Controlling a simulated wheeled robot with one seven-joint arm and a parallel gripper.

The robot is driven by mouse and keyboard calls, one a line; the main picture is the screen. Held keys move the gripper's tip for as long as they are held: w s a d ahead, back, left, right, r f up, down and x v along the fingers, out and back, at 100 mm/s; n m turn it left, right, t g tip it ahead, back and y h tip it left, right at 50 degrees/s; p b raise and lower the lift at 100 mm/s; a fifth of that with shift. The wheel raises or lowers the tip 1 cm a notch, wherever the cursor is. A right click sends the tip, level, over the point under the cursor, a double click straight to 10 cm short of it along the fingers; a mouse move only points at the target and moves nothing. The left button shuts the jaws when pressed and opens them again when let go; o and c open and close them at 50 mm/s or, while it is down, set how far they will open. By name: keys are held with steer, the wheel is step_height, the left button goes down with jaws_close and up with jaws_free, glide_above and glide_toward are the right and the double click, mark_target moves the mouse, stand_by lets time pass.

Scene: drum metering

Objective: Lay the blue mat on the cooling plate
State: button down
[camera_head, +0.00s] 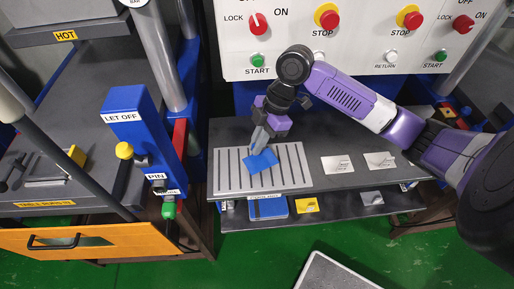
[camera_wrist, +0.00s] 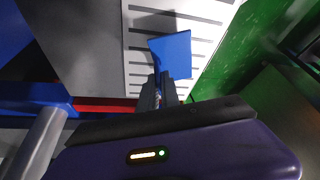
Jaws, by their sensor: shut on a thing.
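The blue mat (camera_head: 260,162) is a small flat square held at the tips of my gripper (camera_head: 262,146). In the head view it overlaps the middle of the cooling plate (camera_head: 225,176), a light grey slatted plate on the dark bench. The wrist view also shows the blue mat (camera_wrist: 172,54) beyond my gripper (camera_wrist: 160,88), in front of the slatted cooling plate (camera_wrist: 140,42). The fingers are shut on the edge of the mat. I cannot tell whether the mat touches the slats or hangs just above them.
Two pale cards (camera_head: 337,164) lie on the bench right of the plate. A shelf below holds a blue item (camera_head: 268,208) and a yellow one (camera_head: 306,205). A control panel (camera_head: 350,50) with stop buttons stands behind. A blue LET OFF post (camera_head: 135,125) stands to the left.

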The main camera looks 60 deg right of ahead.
steer(key=shift+f, duration=1.15)
steer(key=shift+f, duration=0.2)
steer(key=c, duration=1.6)
jaws_free()
steer(key=shift+r, duration=0.1)
steer(key=shift+r, duration=0.1)
steer(key=b+v, duration=0.1)
steer(key=v, duration=1.1)
